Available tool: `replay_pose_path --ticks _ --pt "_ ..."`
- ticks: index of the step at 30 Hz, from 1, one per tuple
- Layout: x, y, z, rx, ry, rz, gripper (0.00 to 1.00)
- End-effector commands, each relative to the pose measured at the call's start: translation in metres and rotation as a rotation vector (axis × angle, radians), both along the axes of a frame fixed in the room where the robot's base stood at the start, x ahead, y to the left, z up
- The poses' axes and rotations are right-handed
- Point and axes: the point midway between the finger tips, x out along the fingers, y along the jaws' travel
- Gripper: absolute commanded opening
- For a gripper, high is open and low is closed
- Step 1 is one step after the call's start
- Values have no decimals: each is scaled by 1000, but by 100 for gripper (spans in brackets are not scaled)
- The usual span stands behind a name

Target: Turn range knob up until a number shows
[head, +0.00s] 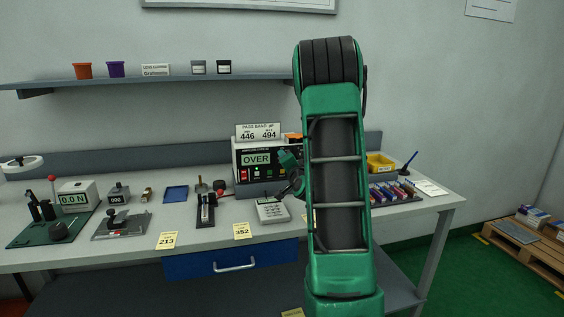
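The bench meter (246,176) stands at the back of the bench, and its green display (257,159) reads OVER. Small coloured controls show below the display. A white card (258,132) on top of the meter reads PASS BAND, 446 and 494.
A handheld device (272,210) lies in front of the meter, near my wrist. A black fixture (206,210) and a blue tray (176,194) are left of it. A yellow bin (380,162) is to the right. Yellow notes (242,231) line the front edge.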

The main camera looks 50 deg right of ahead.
Motion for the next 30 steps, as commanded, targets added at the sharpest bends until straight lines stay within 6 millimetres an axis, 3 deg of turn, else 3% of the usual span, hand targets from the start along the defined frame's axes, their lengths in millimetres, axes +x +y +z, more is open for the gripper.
replay_pose_path --ticks 15,16,18,30 --pt "4 4 2 19 -17 10 2" --pt "4 4 3 18 -18 10 26" --pt "4 3 3 19 -17 9 42" --pt "-4 3 1 17 -12 1 42"
